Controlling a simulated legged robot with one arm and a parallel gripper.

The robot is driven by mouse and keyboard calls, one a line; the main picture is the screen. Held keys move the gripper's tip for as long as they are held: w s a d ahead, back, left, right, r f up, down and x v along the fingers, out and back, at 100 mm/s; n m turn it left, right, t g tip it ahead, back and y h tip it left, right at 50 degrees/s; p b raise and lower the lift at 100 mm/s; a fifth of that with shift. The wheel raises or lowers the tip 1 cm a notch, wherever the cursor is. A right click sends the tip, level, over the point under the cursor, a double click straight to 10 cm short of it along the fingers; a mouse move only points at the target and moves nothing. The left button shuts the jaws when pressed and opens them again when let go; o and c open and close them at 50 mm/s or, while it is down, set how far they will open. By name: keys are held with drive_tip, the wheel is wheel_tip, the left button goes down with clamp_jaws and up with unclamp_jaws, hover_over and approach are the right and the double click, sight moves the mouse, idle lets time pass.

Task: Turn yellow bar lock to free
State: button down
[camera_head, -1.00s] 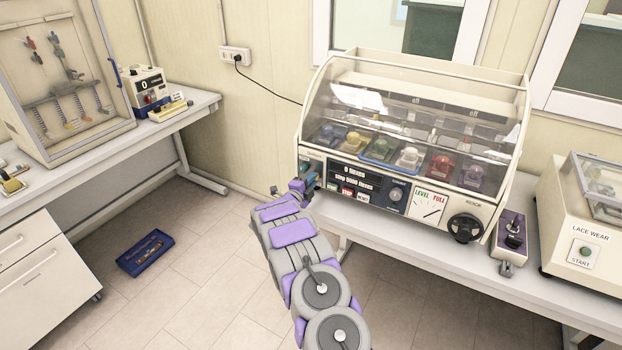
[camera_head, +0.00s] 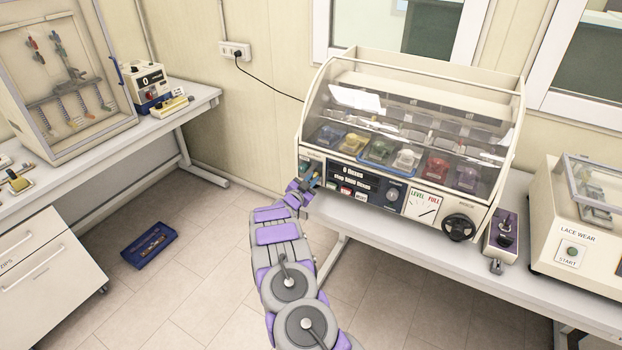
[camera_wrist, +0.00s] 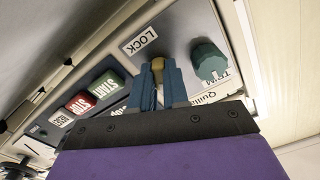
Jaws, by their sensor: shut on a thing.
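The yellow bar lock (camera_wrist: 157,65) shows as a small yellow end between the blue fingers of my gripper (camera_wrist: 161,82) in the wrist view. My gripper is shut on it, and the fingers hide most of it. A white label reading LOCK (camera_wrist: 140,41) is beside it on the panel. In the head view my gripper (camera_head: 307,186) is at the left end of the front panel of the clear-lidded testing machine (camera_head: 408,140). The bar lock cannot be made out there, so its angle is unclear.
A green knob (camera_wrist: 208,62) sits close beside the fingers. Green START (camera_wrist: 107,84) and red STOP (camera_wrist: 80,103) buttons are on the same panel. A black handwheel (camera_head: 459,227) is at the machine's right. A blue tray (camera_head: 149,245) lies on the floor.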

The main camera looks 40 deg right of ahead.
drive_tip(key=n, duration=0.4)
drive_tip(key=shift+f+n+p, duration=0.1)
drive_tip(key=shift+n+p, duration=0.2)
drive_tip(key=shift+n, duration=0.1)
idle(0.5)
drive_tip(key=c, duration=1.1)
unclamp_jaws()
drive_tip(key=v, duration=1.7)
drive_tip(key=shift+a+p, duration=0.15)
drive_tip(key=shift+p, duration=0.15)
